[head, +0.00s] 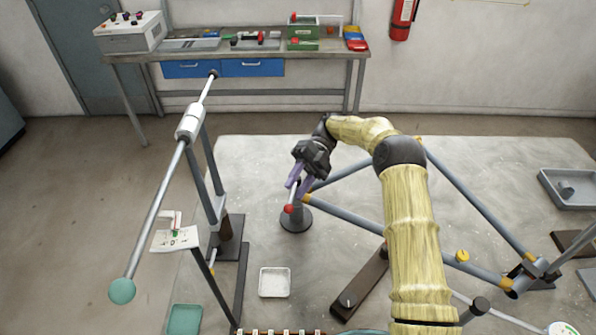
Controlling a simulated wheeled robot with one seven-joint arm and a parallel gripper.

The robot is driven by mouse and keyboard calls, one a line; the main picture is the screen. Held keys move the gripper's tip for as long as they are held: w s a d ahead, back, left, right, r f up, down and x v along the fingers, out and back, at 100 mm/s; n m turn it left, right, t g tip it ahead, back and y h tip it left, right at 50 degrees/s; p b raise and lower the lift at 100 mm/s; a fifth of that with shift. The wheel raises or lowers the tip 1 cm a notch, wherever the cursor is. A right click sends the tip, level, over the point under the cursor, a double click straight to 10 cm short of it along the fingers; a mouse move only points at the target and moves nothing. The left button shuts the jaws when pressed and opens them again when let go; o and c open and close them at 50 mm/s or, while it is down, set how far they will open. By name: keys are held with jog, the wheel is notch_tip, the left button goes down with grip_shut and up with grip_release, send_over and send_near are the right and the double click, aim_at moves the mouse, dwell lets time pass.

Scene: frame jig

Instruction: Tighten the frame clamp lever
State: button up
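A short lever with a red knob (289,209) is at the dark conical stand (296,218) by the left corner of the tube frame (345,211). My gripper (298,184) reaches down over this lever from above. Its two purple fingers are on either side of the lever's pale rod, just behind the red knob. Whether the fingers touch the rod cannot be told at this size. A much longer bar with a teal ball end (122,291) runs through a white sleeve (190,122) on a post at the left, apart from my gripper.
The grey worktable (255,160) holds a small white tray (275,282), a brown bar (362,284) and a grey bin (568,190) at the right. A printed card (176,239) is at the left post. A bench (250,53) stands against the wall.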

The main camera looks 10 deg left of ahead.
notch_tip(320, 180, up, 4)
jog(key=shift+w+r+p, duration=0.1)
jog(key=shift+w+p, duration=0.05)
jog(key=shift+p, duration=0.35)
